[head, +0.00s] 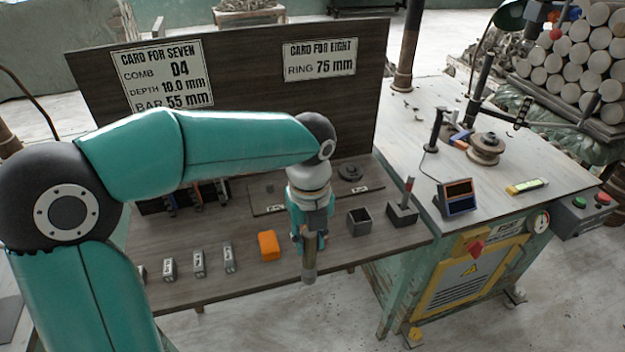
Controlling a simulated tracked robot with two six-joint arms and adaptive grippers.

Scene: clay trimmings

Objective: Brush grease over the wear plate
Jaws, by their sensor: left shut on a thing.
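My left gripper (309,243) points down over the front edge of the wooden bench (190,288). It is shut on a slim grey-brown tool (309,272), whose lower end hangs near the edge. I cannot tell whether this is the brush, as the gripper covers its upper part. A dark, open square cup (360,219) stands just right of the gripper. Right of it is a dark block holder (402,214) with a red-tipped upright piece. I cannot pick out the wear plate for certain. My right gripper is not in view.
An orange block (268,245) and several small labelled grey blocks (199,264) line the bench front. A back panel carries two cards (319,60). At right, a green machine table (560,165) bears a small screen (457,197) and a round stacked fixture (486,148).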

